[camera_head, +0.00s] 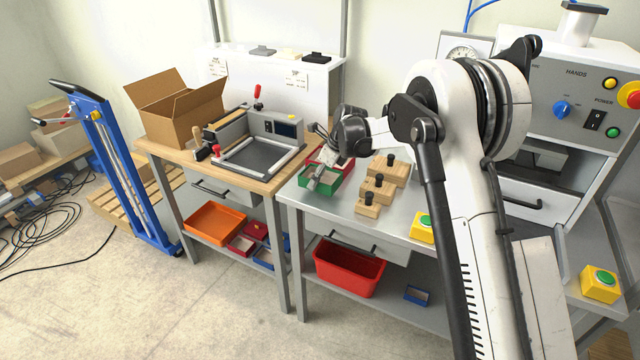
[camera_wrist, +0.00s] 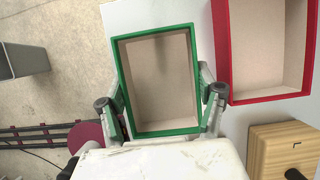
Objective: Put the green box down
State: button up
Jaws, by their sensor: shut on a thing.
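The green box (camera_head: 328,187) is an open-topped tray with a beige inside, near the left end of the grey metal table. It fills the middle of the wrist view (camera_wrist: 158,80). My gripper (camera_head: 322,176) is shut on it, with one finger at each side wall in the wrist view (camera_wrist: 166,100). The box looks roughly level, at or just above the tabletop. I cannot tell whether its base touches the table. Part of its far side is hidden by my gripper in the head view.
A red box (camera_wrist: 268,45) stands close beside the green one, to its right in the wrist view. Several wooden blocks with dark knobs (camera_head: 379,187) stand to the right on the metal table (camera_head: 345,217). A wooden bench with a fixture (camera_head: 262,158) adjoins at the left.

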jog(key=shift+f, duration=1.45)
jog(key=shift+f, duration=0.1)
jog(key=o, duration=1.2)
jog(key=shift+c, duration=0.2)
